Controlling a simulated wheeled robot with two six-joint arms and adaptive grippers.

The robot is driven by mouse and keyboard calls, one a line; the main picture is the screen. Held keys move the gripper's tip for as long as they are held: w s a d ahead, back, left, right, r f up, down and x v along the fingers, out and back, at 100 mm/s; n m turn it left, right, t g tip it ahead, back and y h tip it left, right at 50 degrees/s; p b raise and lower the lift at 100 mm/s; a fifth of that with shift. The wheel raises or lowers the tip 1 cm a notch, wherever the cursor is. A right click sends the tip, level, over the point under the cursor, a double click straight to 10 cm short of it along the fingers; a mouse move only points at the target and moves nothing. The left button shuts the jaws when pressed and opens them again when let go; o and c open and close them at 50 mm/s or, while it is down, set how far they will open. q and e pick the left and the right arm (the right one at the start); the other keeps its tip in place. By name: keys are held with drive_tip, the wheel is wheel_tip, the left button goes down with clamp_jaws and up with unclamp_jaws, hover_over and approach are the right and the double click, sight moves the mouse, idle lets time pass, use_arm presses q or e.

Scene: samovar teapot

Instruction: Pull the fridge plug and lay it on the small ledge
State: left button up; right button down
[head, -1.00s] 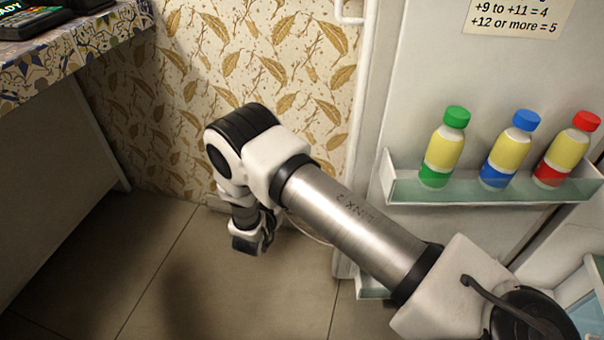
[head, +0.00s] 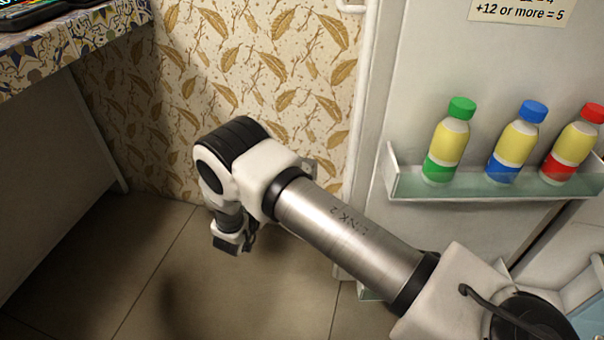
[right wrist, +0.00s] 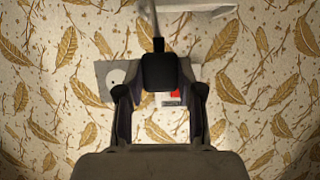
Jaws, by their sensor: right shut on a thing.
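My right gripper (right wrist: 160,88) is shut on the fridge plug (right wrist: 158,70), a black block with a cord running up from it in the right wrist view. Behind the plug is a grey wall plate (right wrist: 103,70) with a round white socket on its left; the plug hides much of its right part. I cannot tell whether the plug is clear of the plate. A white ledge-like piece (right wrist: 205,7) shows at the top. In the head view my right gripper (head: 230,243) is low by the wall, and its plug cannot be made out. My left gripper is not in view.
The fridge (head: 440,60) stands at the right, with a door shelf (head: 480,190) holding a green-capped, a blue-capped and a red-capped bottle. A tile-patterned counter (head: 70,50) stands at the left. The floor (head: 150,260) between them is clear.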

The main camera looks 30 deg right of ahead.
drive_tip(key=shift+w+a+f+b, duration=0.4)
drive_tip(key=shift+w+a+b, duration=0.15)
drive_tip(key=shift+w, duration=0.1)
drive_tip(key=shift+w+a+f+b, duration=0.35)
drive_tip(key=shift+w+a+b, duration=0.15)
drive_tip(key=shift+w+a, duration=0.1)
drive_tip(key=shift+d, duration=0.15)
drive_tip(key=shift+r+b+x, duration=0.2)
drive_tip(key=shift+b+x, duration=0.2)
drive_tip(key=shift+x, duration=0.55)
drive_tip(key=shift+r+b+x, duration=0.2)
drive_tip(key=shift+b+x, duration=0.25)
drive_tip(key=shift+x, duration=0.5)
drive_tip(key=shift+r+b+x, duration=0.2)
drive_tip(key=shift+b+x, duration=0.2)
drive_tip(key=shift+x, duration=0.6)
drive_tip(key=shift+w+d, duration=0.1)
drive_tip(key=shift+w, duration=0.1)
drive_tip(key=shift+f+b, duration=0.55)
drive_tip(key=shift+f, duration=0.4)
drive_tip(key=shift+s, duration=0.1)
